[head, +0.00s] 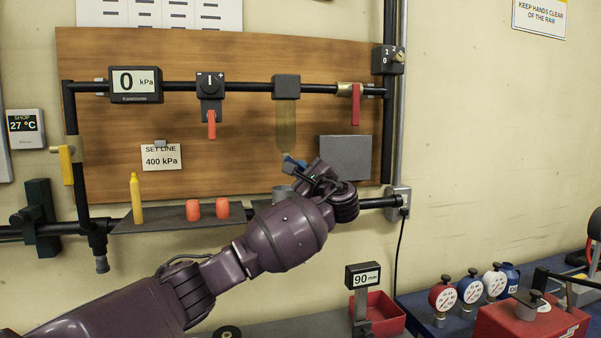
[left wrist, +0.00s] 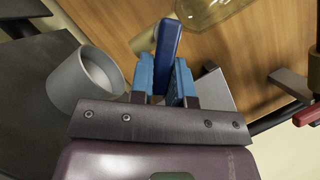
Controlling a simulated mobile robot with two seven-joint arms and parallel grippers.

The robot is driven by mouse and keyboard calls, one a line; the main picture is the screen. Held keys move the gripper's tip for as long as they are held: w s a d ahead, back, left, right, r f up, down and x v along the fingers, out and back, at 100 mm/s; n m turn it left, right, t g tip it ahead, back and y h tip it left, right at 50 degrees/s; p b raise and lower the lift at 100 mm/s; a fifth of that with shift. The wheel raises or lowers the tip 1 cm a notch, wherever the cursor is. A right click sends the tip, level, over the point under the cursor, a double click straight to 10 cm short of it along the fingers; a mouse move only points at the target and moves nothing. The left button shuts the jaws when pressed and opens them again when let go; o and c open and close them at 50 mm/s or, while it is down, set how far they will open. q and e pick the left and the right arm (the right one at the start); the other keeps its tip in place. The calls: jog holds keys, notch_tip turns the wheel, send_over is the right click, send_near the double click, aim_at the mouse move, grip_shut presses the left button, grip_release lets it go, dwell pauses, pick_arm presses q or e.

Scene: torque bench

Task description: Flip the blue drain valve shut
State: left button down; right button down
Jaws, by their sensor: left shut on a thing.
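The blue drain valve lever (left wrist: 168,42) stands between the blue finger pads of my left gripper (left wrist: 163,75) in the left wrist view. My gripper is shut on it. In the head view my left gripper (head: 302,166) is just below the clear filter bowl (head: 286,128) on the bench panel. The lever is mostly hidden there by the gripper, with only a small blue patch showing. The bowl also shows at the top of the left wrist view (left wrist: 208,10). My right gripper is not in view.
A grey cup (left wrist: 82,82) is close to the left of the gripper in the left wrist view. A grey plate (head: 346,157) is right of the gripper. A shelf (head: 165,224) holds a yellow bottle (head: 136,200) and two orange pieces. The gauge (head: 136,84) reads 0 kPa.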

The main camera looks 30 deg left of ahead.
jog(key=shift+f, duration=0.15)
pick_arm(q)
jog(key=shift+w+d+n+g+b, duration=0.15)
jog(key=shift+n+g+b, duration=0.25)
jog(key=shift+n+b, duration=0.35)
jog(key=n, duration=0.1)
jog(key=n+g+b, duration=0.1)
jog(key=shift+w+d+r+n+h, duration=0.15)
jog(key=shift+r+n+h, duration=0.15)
jog(key=shift+r+n, duration=0.05)
jog(key=n, duration=0.1)
jog(key=n+b, duration=0.1)
jog(key=shift+w+r+n+g+h, duration=0.1)
jog(key=shift+r+n+g+h, duration=0.2)
jog(key=shift+r, duration=0.1)
jog(key=shift+d+r+n+g+h, duration=0.1)
jog(key=shift+r+n+g+h, duration=0.3)
jog(key=shift+n, duration=0.8)
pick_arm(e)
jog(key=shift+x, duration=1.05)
pick_arm(q)
jog(key=shift+r, duration=0.1)
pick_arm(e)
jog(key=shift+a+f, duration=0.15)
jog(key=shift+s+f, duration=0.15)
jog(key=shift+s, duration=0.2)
pick_arm(q)
jog(key=c, duration=1.1)
grip_release()
